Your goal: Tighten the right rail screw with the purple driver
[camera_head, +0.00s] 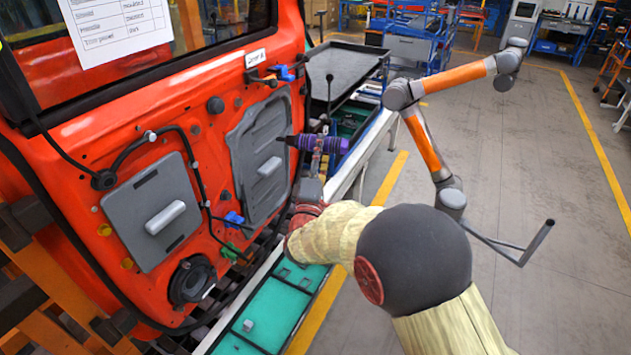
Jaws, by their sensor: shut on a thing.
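The purple driver (335,145) lies roughly level, with its dark tip end pointing left at the orange-red door (225,100). My gripper (318,150) is shut around the middle of the driver, in front of the right grey panel (262,160). The right rail screw cannot be made out at this size.
The left grey panel (152,212) and black cables are on the door. A dark tray (345,72) stands behind the driver. Green trays (272,310) lie below. A grey and orange jointed arm (425,145) is at right; the floor (560,190) beyond is open.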

